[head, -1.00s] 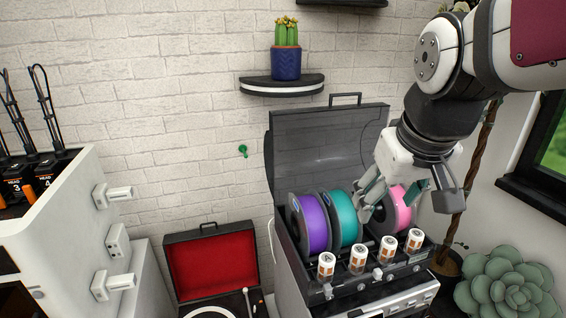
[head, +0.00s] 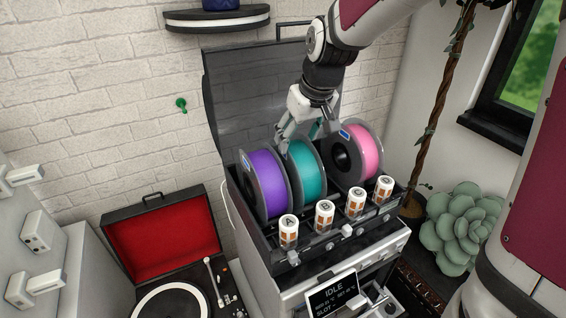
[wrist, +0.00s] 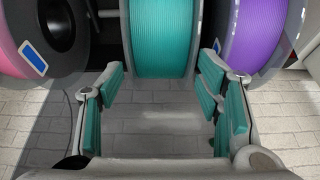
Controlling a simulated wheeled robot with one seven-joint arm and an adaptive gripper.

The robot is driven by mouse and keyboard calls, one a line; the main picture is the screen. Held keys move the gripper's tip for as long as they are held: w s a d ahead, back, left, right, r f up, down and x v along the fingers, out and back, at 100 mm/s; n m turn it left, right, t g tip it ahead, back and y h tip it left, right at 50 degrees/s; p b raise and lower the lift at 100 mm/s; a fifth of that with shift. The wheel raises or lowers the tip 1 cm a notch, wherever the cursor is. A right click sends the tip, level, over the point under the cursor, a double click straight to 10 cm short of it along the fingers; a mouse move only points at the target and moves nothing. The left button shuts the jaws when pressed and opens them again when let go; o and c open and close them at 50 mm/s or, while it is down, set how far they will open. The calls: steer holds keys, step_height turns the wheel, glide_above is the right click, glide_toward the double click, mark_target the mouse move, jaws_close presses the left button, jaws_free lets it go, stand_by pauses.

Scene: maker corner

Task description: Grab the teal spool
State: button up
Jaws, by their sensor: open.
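The teal spool (head: 308,172) stands upright in the open dark box, between the purple spool (head: 266,182) and the pink spool (head: 364,152). My gripper (head: 297,133) is just above and behind the teal spool's top in the head view. In the wrist view the gripper (wrist: 165,92) is open and empty, its teal-padded fingers spread wide. The teal spool (wrist: 160,38) lies ahead between the fingertips, with the pink spool (wrist: 38,38) to the left and the purple spool (wrist: 258,36) to the right. I cannot tell whether the fingers touch the spool's flanges.
The box's raised grey lid (head: 235,95) stands behind the spools. Several white labelled canisters (head: 324,213) line the box's front. A record player with a red-lined lid (head: 162,238) is at the left, and a succulent (head: 462,228) at the right.

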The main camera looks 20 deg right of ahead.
steer(key=shift+b+x, duration=0.4)
steer(key=shift+x, duration=2.95)
steer(key=shift+r, duration=0.1)
steer(key=shift+c, duration=0.5)
steer(key=shift+w, duration=0.1)
jaws_close()
